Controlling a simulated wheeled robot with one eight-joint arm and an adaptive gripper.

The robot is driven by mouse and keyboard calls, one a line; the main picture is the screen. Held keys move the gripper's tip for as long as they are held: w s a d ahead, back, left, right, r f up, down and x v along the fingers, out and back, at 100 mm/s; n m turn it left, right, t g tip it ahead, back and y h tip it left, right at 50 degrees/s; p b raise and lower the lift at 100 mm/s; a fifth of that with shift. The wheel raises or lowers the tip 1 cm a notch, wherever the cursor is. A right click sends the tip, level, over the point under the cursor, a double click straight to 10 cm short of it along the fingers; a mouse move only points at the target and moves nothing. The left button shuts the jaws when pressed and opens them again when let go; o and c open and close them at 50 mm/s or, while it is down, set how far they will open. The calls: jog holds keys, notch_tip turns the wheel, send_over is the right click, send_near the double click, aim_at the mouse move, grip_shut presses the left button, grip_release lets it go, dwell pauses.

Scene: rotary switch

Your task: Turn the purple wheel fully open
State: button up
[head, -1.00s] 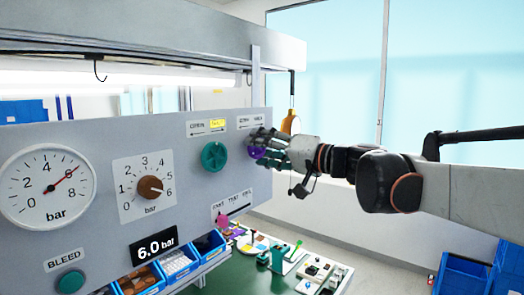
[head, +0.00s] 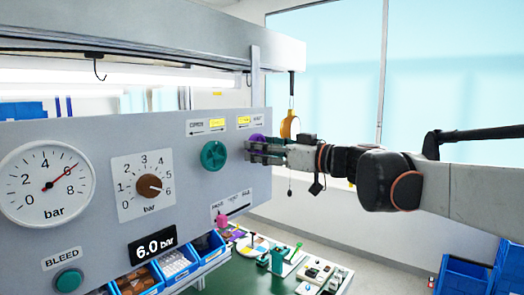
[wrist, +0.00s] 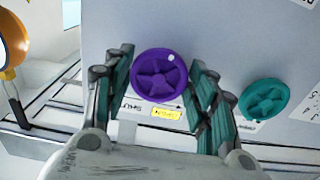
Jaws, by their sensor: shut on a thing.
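The purple wheel (head: 257,138) is on the right part of the grey panel. In the head view my gripper (head: 262,151) hides most of it. In the wrist view the whole face of the purple wheel (wrist: 159,75) shows, with a small pale dot at its upper right. The green jointed fingers of my gripper (wrist: 160,88) stand on both sides of the wheel, shut on its rim. The label above the wheel (head: 250,121) is yellow in its left half; the right half is white.
A teal wheel (head: 214,155) is close to the left, its label (head: 208,126) yellow on the right. A pressure gauge (head: 46,186), a brown knob (head: 149,186) and a 6.0 bar display (head: 153,249) are further left. An orange-yellow object (head: 289,125) hangs behind my gripper.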

jog(key=shift+f+n, duration=0.15)
jog(key=shift+n, duration=0.85)
jog(key=o, duration=1)
jog(key=shift+o, duration=0.2)
jog(key=shift+d, duration=0.1)
jog(key=v, duration=0.7)
jog(key=shift+s, duration=0.15)
jog(key=shift+d, duration=0.15)
